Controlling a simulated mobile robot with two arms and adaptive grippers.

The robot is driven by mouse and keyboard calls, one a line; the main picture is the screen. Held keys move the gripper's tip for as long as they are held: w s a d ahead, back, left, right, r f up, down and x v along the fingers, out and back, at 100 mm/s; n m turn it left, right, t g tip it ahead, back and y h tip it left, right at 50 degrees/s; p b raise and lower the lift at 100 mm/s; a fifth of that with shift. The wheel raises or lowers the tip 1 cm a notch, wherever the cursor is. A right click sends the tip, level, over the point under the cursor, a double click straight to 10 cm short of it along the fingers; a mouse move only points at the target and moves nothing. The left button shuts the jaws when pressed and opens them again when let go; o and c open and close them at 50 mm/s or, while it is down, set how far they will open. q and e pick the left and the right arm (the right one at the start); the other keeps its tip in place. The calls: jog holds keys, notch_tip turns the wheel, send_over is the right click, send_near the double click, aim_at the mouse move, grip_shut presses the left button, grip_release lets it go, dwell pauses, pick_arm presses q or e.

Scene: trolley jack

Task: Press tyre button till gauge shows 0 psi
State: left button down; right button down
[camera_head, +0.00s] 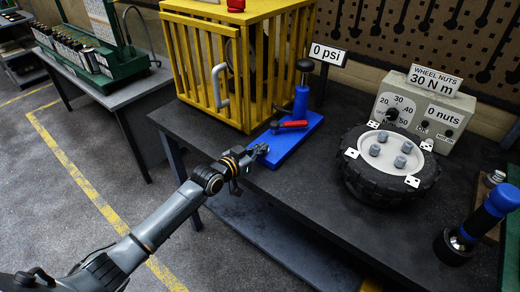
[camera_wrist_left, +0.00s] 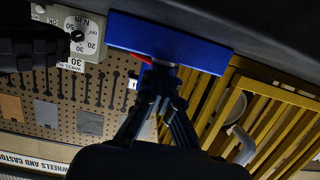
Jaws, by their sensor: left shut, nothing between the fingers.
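In the left wrist view, upside down, the blue base (camera_wrist_left: 170,40) lies beyond the fingers (camera_wrist_left: 160,100). A black tyre (camera_head: 368,182) lies flat to the right. I cannot make out a tyre button. My right gripper is not in view.
A yellow slatted cage (camera_head: 235,60) stands behind and left of the pump. A wheel-nuts box (camera_head: 420,108) reads "30 Nm" and "0 nuts". A blue-and-black tool (camera_head: 483,222) stands at the right. The bench front (camera_head: 300,205) is clear.

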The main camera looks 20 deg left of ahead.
pick_arm(q)
jog(key=shift+s+f, duration=0.2)
jog(key=shift+f, duration=0.45)
jog(key=shift+r, duration=0.1)
jog(key=shift+r+p, duration=0.3)
jog(key=shift+p, duration=0.2)
jog(key=r+p, duration=0.2)
jog(key=r, duration=0.1)
jog(key=r+p, duration=0.1)
jog(key=r, duration=0.1)
jog(key=shift+w+p, duration=0.25)
jog(key=shift+p, duration=0.05)
jog(key=shift+s+a+f+b, duration=0.2)
jog(key=shift+s+b, duration=0.15)
jog(key=shift+s, duration=0.2)
jog(key=shift+s+a+f+b, duration=0.2)
jog(key=shift+s+b, duration=0.15)
jog(key=shift+s, duration=0.2)
jog(key=r+b+v, duration=0.1)
jog(key=v, duration=0.7)
jog(key=shift+w+f, duration=0.1)
jog(key=shift+f, duration=0.05)
